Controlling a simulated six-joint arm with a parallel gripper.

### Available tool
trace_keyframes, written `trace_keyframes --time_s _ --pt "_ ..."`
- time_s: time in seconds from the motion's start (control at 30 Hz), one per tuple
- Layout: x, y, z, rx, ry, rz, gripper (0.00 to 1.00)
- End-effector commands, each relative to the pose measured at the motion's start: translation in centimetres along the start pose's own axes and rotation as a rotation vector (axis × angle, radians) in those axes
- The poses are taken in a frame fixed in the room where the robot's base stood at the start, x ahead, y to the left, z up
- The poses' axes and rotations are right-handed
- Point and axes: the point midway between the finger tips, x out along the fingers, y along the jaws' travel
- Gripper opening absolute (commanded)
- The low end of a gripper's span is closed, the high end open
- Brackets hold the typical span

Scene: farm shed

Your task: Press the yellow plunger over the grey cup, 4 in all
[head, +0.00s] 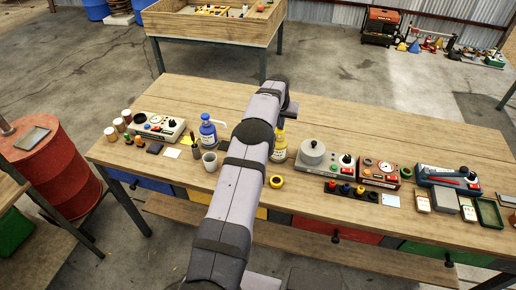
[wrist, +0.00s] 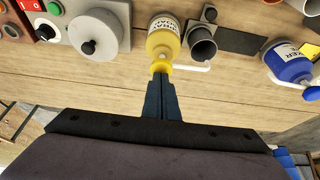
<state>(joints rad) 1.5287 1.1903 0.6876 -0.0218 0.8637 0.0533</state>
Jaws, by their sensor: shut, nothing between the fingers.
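The yellow pump bottle (wrist: 163,42) stands on the bench, its yellow plunger (wrist: 161,68) towards me in the wrist view. In the head view my arm partly covers the bottle (head: 279,143). A pale spout (wrist: 196,68) points right from the plunger in the wrist view. The grey cup (wrist: 201,48) stands open just right of the bottle there. My gripper (wrist: 160,78) is shut and empty, its fingertips right at the plunger; I cannot tell if they touch. The blue pump bottle (wrist: 288,62) stands further right; it also shows in the head view (head: 208,134).
A grey machine with a round disc (wrist: 97,36) stands left of the yellow bottle in the wrist view. Control boxes (head: 378,172) fill the right.

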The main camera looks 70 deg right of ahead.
Motion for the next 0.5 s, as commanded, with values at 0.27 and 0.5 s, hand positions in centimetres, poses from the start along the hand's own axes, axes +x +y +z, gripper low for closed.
trace_keyframes --time_s 0.27,0.5 --pt "1.1 0.0 0.5 0.000 -0.003 0.000 0.00" --pt "1.8 0.0 0.8 0.000 -0.003 0.000 0.00"
